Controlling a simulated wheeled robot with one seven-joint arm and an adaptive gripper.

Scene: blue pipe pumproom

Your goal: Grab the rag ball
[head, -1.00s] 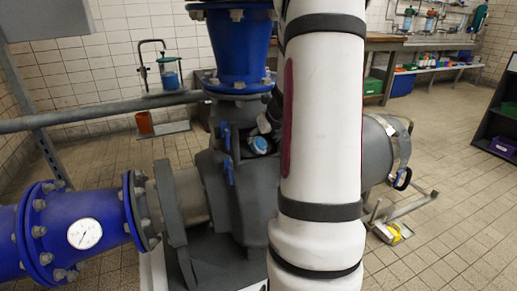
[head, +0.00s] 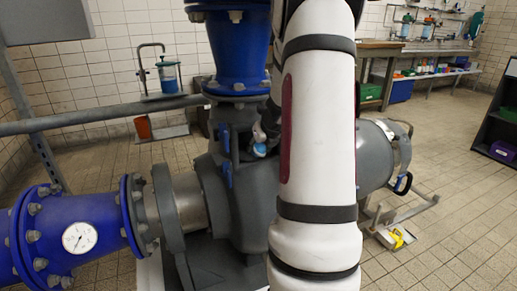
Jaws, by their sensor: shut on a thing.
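A small blue and white part (head: 259,150) shows at the arm's left edge, against the dark grey pump body (head: 250,195).
A blue flanged pipe with a gauge (head: 80,237) runs in from the left, and a blue pipe (head: 238,50) rises above the pump. A yellow item (head: 402,238) lies low at the right. A workbench (head: 440,72) stands at the back; the right floor is mostly clear.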

